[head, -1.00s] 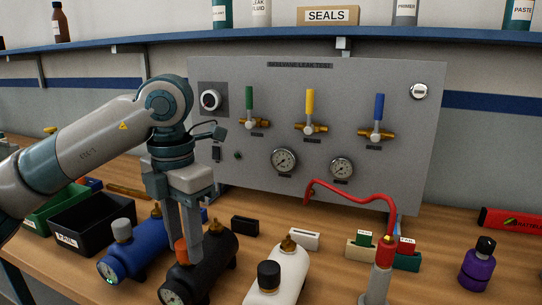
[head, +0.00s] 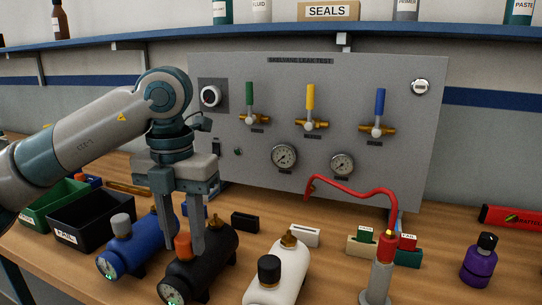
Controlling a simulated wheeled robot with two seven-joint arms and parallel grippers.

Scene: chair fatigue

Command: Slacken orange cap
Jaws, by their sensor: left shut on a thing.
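The orange cap (head: 182,244) sits upright on the black cylinder (head: 212,262), at the front left of the bench. My left gripper (head: 184,248) points straight down with its fingers at the cap, shut on it. The fingers partly hide the cap, so I cannot see its thread or whether it has lifted. My right gripper is not in view.
A blue cylinder with a grey cap (head: 121,222) lies close on the left. A white cylinder with a black cap (head: 269,268) lies on the right. A grey test panel (head: 320,75) stands behind, and a red hose (head: 352,193) arches at the right.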

